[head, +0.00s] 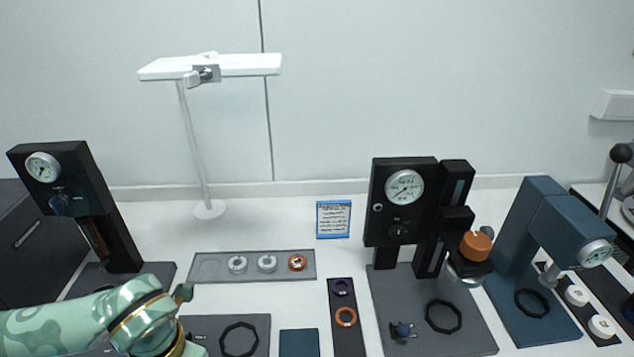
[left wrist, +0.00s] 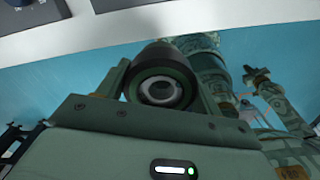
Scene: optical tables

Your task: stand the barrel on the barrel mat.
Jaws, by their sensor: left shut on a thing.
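In the left wrist view the barrel (left wrist: 168,54) is a dark, short cylinder with a round, lens-like end turned to the camera. My left gripper (left wrist: 162,88) is shut on it, with a green finger on either side. In the head view my left forearm comes in at lower left; the fingers and barrel do not show there. A plain dark-blue square mat (head: 299,343) lies at the bottom centre, and a grey mat with a black ring (head: 262,325) lies left of it. I cannot tell for sure which is the barrel mat. My right gripper is not in view.
A grey tray (head: 212,269) with several small rings lies behind the mats. A dark strip (head: 346,337) with two rings is right of the blue mat. Black gauge presses (head: 403,200) stand left and right, a blue press (head: 540,225) farther right. A white lamp (head: 192,140) stands behind.

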